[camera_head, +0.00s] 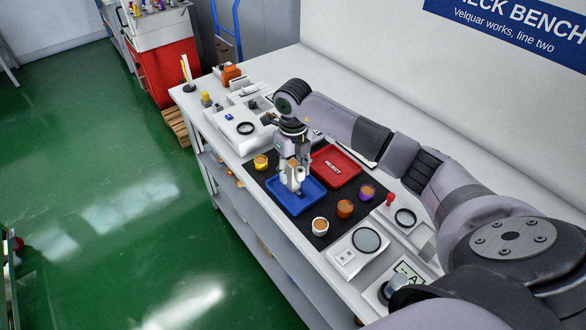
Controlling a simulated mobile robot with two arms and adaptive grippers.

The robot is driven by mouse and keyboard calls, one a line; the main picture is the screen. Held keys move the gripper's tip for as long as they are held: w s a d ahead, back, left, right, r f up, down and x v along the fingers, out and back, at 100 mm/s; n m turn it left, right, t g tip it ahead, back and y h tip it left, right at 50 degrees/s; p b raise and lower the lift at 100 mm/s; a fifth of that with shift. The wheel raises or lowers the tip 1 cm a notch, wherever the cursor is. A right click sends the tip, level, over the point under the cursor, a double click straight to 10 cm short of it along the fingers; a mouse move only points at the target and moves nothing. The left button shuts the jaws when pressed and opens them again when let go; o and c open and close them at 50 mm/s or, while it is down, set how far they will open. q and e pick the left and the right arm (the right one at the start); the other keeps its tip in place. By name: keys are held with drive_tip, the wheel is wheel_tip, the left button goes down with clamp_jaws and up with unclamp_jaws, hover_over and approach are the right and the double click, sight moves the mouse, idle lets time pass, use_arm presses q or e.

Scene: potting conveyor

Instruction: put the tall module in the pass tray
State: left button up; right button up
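My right gripper (294,178) points down over the blue tray (307,204), which lies on a black mat. Its fingers are around a pale module with a brownish top (293,170), which looks like the tall module; the fingers hide much of it. Its lower end is over or in the blue tray; I cannot tell whether it touches the tray floor. A red tray (349,178) with small white lettering lies behind the blue one. I cannot read a pass label on either tray. My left gripper is not in view.
Round modules stand on the black mat (327,235): yellow (261,165), white (320,229), orange (345,211) and purple (367,194). Devices with round dials (367,240) stand at the right, others at the bench's far left. My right arm spans the bench above the red tray.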

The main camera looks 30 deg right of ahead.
drive_tip(key=shift+r, duration=0.5)
wheel_tip(320, 180, up, 11)
drive_tip(key=b, duration=0.2)
drive_tip(key=shift+r+b, duration=0.2)
drive_tip(key=shift+b, duration=0.1)
drive_tip(key=shift+f, duration=0.1)
